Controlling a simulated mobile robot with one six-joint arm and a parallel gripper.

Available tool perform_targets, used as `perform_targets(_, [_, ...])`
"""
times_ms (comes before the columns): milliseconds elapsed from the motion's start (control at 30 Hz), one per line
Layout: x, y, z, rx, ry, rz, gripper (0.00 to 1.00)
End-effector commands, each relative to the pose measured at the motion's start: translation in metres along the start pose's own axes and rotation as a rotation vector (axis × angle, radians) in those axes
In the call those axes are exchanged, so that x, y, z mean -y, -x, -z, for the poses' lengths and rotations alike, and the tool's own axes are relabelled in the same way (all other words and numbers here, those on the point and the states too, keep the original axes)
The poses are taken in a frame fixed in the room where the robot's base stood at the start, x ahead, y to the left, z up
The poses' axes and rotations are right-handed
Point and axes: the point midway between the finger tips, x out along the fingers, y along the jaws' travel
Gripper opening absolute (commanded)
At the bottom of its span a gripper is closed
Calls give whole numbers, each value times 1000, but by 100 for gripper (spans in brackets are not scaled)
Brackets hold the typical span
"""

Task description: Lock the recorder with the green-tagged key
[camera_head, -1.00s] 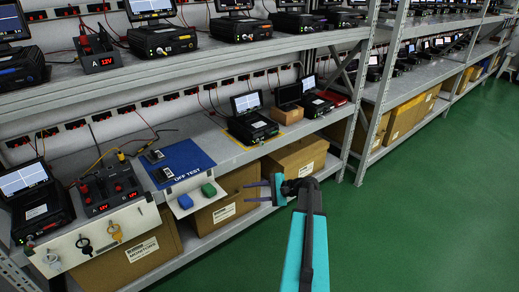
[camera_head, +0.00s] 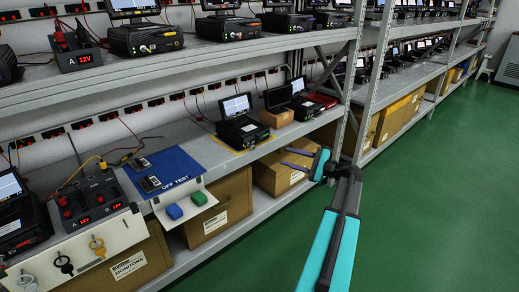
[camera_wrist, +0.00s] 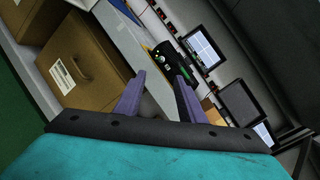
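The recorder (camera_head: 240,130) is a black box with a raised screen, inside a yellow outline on the middle shelf. In the wrist view its dark front (camera_wrist: 165,52) shows small green lights.
Keys with pale, black (camera_head: 64,264) and yellow (camera_head: 97,246) tags hang on a white panel at lower left. A rack post (camera_head: 370,80) stands right. The green floor (camera_head: 430,220) is clear.

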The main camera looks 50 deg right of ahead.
Motion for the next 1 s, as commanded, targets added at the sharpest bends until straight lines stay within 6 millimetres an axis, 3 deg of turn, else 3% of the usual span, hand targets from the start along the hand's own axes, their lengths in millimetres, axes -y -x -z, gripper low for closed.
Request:
perform_targets(367, [-3, -25, -1, 5, 1, -6, 36])
perform_targets(1000, [-4, -116, -1, 6, 0, -8, 36])
